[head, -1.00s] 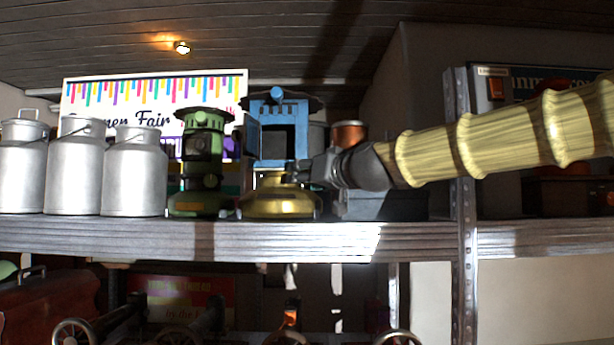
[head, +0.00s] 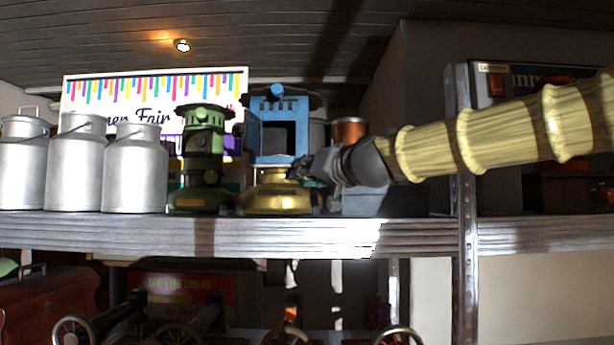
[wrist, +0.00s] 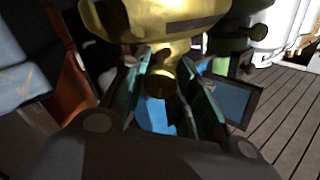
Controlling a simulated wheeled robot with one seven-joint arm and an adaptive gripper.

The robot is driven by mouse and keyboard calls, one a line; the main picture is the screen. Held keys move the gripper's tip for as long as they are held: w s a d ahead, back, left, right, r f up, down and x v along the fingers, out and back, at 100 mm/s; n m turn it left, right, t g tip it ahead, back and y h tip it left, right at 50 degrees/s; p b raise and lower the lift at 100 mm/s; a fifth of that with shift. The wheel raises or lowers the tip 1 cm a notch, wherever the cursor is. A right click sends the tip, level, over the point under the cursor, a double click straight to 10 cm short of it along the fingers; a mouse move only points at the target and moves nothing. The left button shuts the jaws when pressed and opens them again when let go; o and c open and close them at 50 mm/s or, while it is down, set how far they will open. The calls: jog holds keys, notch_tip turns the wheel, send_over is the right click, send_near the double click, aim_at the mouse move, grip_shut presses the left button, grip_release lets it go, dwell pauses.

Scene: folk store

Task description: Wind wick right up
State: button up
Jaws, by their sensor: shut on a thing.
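A lamp with a blue housing (head: 277,122) and a rounded brass base (head: 272,198) stands upright on the shelf. Its blue door is swung open on the left, and the inside looks dark. My gripper (head: 297,170) reaches in from the right at the upper right of the brass base. In the wrist view the brass base (wrist: 165,22) fills the top. A round brass wick knob (wrist: 160,83) sits between the two fingers of my gripper (wrist: 168,80), which is shut on it. The wick itself is not visible.
A green lamp (head: 203,160) stands close on the left, with several metal milk cans (head: 135,175) beyond it. A copper-topped item (head: 348,132) is behind my gripper. A metal shelf post (head: 463,240) rises below my arm. The shelf's front edge (head: 300,237) runs underneath.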

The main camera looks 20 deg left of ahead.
jog(key=m, duration=0.4)
jog(key=shift+f+m+b, duration=0.1)
jog(key=shift+m+b, duration=0.2)
jog(key=shift+b, duration=0.05)
jog(key=m, duration=0.3)
jog(key=shift+m, duration=0.3)
jog(key=m, duration=0.4)
jog(key=shift+f+m, duration=0.1)
jog(key=shift+m, duration=0.2)
jog(key=m, duration=0.4)
jog(key=shift+m, duration=0.3)
jog(key=m, duration=0.4)
jog(key=shift+f, duration=0.15)
jog(key=m, duration=0.5)
jog(key=shift+f, duration=0.1)
jog(key=m+b, duration=0.1)
jog(key=m, duration=0.3)
jog(key=shift+b, duration=0.35)
jog(key=shift+a+m+b, duration=0.1)
jog(key=shift+m+b, duration=0.45)
jog(key=shift+m, duration=0.85)
